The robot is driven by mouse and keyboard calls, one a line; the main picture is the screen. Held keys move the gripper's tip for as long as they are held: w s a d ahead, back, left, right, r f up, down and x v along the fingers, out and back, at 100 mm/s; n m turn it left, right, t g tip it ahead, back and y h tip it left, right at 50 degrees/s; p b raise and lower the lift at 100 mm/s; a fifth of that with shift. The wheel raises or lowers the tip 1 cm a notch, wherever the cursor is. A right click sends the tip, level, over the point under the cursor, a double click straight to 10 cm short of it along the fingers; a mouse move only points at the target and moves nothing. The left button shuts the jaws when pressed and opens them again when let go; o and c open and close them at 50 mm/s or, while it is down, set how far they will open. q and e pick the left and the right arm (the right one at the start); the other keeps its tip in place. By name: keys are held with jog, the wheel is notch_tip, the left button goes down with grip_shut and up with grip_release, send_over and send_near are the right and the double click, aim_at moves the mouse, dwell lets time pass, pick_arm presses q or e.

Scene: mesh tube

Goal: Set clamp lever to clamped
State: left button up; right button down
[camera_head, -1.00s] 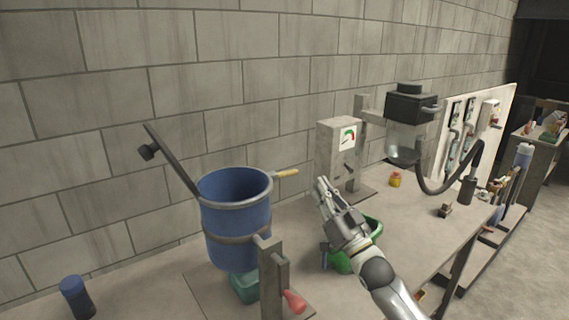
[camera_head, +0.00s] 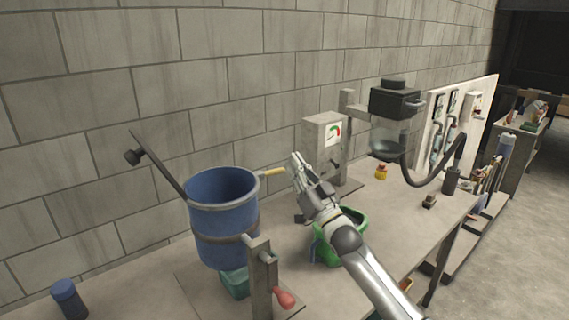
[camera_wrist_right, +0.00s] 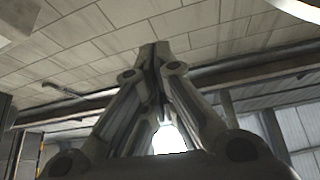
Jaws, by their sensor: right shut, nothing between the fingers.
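A blue bucket (camera_head: 222,225) is held on a grey stand (camera_head: 262,285) on the bench. A lever with a yellow handle (camera_head: 272,172) sticks out to the right from its rim. A red handle (camera_head: 284,298) is low on the stand; I cannot tell which of the two is the clamp lever. My right gripper (camera_head: 297,160) is shut and empty, its fingertips just right of the yellow handle's end; I cannot tell whether they touch. In the right wrist view its fingers (camera_wrist_right: 155,55) meet, with no lever in sight. My left gripper is not in view.
A grey gauge box (camera_head: 322,145) stands behind my right gripper, and a green container (camera_head: 326,252) is below my arm. A dark blue cylinder (camera_head: 66,298) stands at the bench's left.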

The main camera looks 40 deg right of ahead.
aim_at(273, 172)
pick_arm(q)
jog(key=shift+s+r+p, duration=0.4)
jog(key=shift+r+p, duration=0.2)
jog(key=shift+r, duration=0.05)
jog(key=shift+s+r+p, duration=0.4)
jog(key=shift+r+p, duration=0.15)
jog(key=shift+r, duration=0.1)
pick_arm(e)
jog(key=shift+w+a+f, duration=0.1)
jog(key=shift+w+f, duration=0.25)
jog(key=shift+w, duration=0.3)
jog(key=shift+w+a+f, duration=0.1)
jog(key=shift+w+f, duration=0.2)
jog(key=shift+w, duration=0.4)
jog(key=shift+w+a+f, duration=0.1)
jog(key=shift+w+f, duration=0.25)
jog(key=shift+w, duration=0.3)
